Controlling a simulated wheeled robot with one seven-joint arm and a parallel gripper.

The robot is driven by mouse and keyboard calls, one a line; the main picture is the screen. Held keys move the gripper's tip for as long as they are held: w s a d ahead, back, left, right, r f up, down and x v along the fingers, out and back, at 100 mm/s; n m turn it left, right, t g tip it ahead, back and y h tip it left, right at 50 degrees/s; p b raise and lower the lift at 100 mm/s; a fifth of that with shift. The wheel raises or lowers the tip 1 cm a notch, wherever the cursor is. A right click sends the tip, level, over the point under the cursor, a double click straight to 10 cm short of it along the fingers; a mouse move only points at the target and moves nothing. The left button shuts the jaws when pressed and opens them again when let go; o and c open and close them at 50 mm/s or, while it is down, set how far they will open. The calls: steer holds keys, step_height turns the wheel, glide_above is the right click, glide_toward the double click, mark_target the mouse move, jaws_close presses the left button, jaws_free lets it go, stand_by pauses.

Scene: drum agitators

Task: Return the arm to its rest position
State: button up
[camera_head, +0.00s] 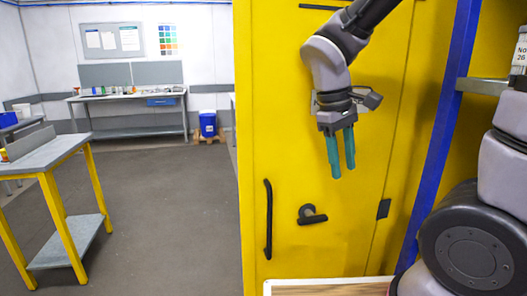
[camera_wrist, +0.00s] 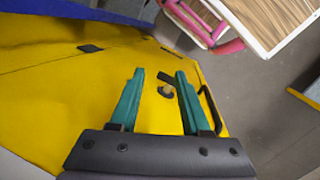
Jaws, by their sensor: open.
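My gripper (camera_head: 342,172) hangs with its two teal fingers pointing down in front of a tall yellow cabinet (camera_head: 285,130). My arm reaches in from the upper right in the head view. The fingers are apart and nothing is between them. In the wrist view my gripper (camera_wrist: 160,82) shows the same parted fingers, with the yellow cabinet face (camera_wrist: 50,105) beyond them. The cabinet's dark latch (camera_head: 311,214) and long black handle (camera_head: 267,220) are below and left of the gripper, apart from it.
A wood-topped surface with a white rim (camera_head: 267,288) lies at the bottom, below the gripper. A blue post (camera_head: 440,130) stands to the right. A yellow-legged table (camera_head: 48,168) is at the left, and a workbench (camera_head: 128,95) is at the back. The grey floor between them is clear.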

steer(key=d+r+m+t+y, duration=0.2)
steer(key=d+r+m+t, duration=0.1)
steer(key=r, duration=0.4)
steer(key=d+r+m+t+y, duration=0.2)
steer(key=d+r+m+t, duration=0.2)
steer(key=r+m, duration=0.3)
steer(key=shift+w+d+m+y, duration=0.15)
steer(key=shift+d+m+y, duration=0.15)
steer(key=shift+d+m, duration=0.1)
steer(key=shift+a, duration=0.1)
